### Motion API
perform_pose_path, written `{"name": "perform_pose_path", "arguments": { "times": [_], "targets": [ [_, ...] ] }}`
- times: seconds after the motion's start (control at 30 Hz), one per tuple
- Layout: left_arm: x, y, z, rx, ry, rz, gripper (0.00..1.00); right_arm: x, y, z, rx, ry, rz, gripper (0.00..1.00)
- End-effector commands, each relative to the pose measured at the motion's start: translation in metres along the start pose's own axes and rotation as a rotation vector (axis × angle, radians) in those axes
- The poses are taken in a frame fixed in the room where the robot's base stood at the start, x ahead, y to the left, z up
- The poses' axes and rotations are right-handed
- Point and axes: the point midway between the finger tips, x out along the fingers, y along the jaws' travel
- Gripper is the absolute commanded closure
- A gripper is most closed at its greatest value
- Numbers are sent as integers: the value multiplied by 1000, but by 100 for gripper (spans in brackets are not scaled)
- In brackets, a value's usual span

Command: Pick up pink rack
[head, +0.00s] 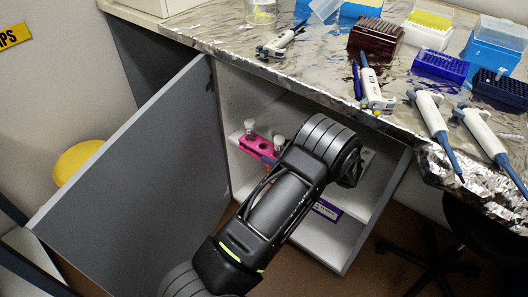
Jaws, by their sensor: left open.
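The pink rack (257,146) sits on the white shelf inside the open cabinet under the bench, with white-capped items standing in it. My left arm comes up from the bottom and passes in front of the cabinet, covering the shelf just right of the rack. The end of my left arm with its gripper (349,172) is right of the rack and apart from it. The wrist hides most of the fingers. The rack's right end is close behind my arm, and part of it may be hidden. My right gripper is not in view.
The grey cabinet door (135,165) stands open on the left. A foil-covered bench top (325,65) above holds several pipettes, tip boxes and a blue rack (440,66). A purple-labelled item (327,209) is lower in the cabinet. A yellow stool (76,160) is behind the door.

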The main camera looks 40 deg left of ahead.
Motion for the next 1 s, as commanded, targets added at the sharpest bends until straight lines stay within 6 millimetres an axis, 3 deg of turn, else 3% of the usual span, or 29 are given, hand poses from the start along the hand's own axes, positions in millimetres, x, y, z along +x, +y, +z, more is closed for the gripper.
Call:
{"name": "perform_pose_path", "arguments": {
  "times": [0.33, 1.0],
  "targets": [
    [46, -1, -1, 0, 1, 2, 20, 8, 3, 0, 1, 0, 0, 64],
    [48, -1, 0, 0, 0, 0, 22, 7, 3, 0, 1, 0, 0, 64]
  ]
}}
